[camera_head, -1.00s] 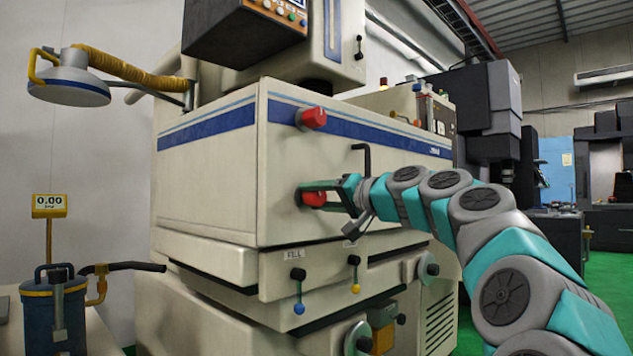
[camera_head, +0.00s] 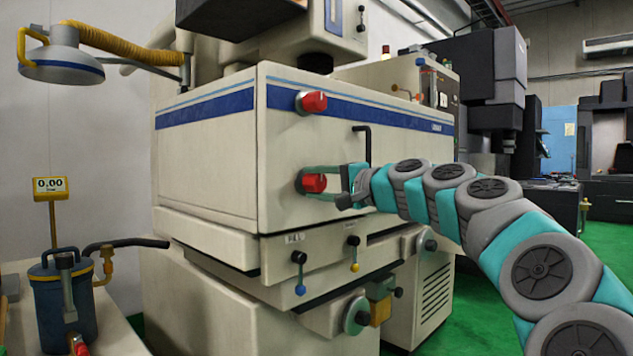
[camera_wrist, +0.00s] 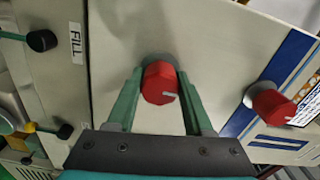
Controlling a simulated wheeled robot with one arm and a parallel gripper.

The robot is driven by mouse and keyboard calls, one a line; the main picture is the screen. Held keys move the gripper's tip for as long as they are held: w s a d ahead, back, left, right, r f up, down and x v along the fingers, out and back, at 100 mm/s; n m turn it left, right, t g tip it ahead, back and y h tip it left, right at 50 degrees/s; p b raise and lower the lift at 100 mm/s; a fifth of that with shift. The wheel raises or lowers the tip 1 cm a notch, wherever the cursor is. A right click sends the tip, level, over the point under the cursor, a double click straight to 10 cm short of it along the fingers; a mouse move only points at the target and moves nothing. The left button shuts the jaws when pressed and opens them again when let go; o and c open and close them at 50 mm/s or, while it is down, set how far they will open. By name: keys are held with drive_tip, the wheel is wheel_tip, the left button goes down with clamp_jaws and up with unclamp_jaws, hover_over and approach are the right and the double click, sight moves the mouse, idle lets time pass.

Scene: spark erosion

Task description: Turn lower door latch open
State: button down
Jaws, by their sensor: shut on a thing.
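The lower door latch (camera_head: 314,183) is a red knob on a grey round base on the machine's front panel, below the upper red latch (camera_head: 314,102). My gripper (camera_head: 322,183) reaches in from the right with its green fingers on either side of the lower latch, shut on it. In the wrist view the lower latch (camera_wrist: 160,84) sits between the two fingers, with a pale mark on its face pointing right. The upper latch (camera_wrist: 271,104) shows at the right there, also with a pale mark. The exact finger contact is hard to see.
A black L-shaped door handle (camera_head: 366,145) stands close to my wrist. Below are a blue-tipped lever (camera_head: 300,272) and a yellow-tipped lever (camera_head: 354,253). A blue canister (camera_head: 64,305) stands at the lower left. A lamp (camera_head: 62,62) hangs at the upper left.

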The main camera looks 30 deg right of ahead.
idle(0.3)
drive_tip(key=shift+c, duration=1.4)
unclamp_jaws()
drive_tip(key=b+v, duration=0.1)
drive_tip(key=v, duration=0.7)
drive_tip(key=shift+w, duration=0.1)
